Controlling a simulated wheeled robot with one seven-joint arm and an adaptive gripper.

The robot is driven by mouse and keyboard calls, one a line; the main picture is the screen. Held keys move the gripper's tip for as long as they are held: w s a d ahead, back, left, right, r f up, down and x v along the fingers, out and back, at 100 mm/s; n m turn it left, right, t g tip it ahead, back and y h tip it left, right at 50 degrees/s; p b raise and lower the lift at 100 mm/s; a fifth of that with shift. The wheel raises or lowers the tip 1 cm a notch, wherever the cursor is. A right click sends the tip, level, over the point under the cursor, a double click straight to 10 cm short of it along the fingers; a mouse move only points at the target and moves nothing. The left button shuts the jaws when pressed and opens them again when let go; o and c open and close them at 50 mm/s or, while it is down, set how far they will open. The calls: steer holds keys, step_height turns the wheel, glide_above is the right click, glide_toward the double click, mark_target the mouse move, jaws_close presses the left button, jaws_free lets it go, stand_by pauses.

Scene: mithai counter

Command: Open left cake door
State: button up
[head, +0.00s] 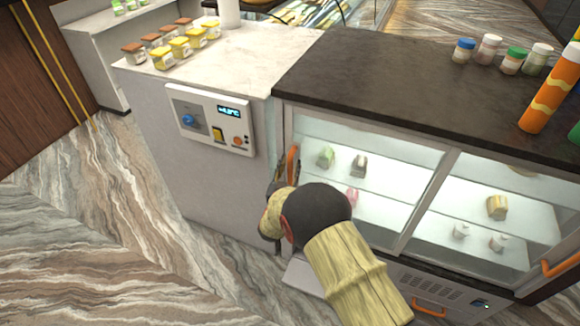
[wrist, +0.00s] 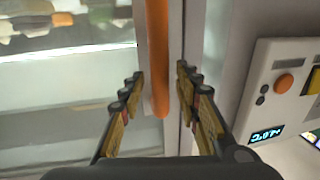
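The cake case has two glass doors. The left cake door (head: 378,163) looks closed, with cakes on lit shelves behind it. Its orange handle (head: 292,164) is upright at the door's left edge; it also shows in the wrist view (wrist: 158,60). My gripper (head: 285,176) is at the lower part of this handle. In the wrist view my gripper (wrist: 160,88) is open, with one finger on each side of the handle and a gap visible on both sides. My arm hides the lower part of the left door.
The right cake door (head: 480,215) has its own orange handle (head: 562,262). A control panel (head: 212,120) is on the white counter front left of the case. Jars and an orange bottle (head: 552,88) stand on the dark top. The floor at the left is clear.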

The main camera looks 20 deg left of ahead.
steer(key=shift+w, duration=0.1)
steer(key=shift+c, duration=1.1)
jaws_close()
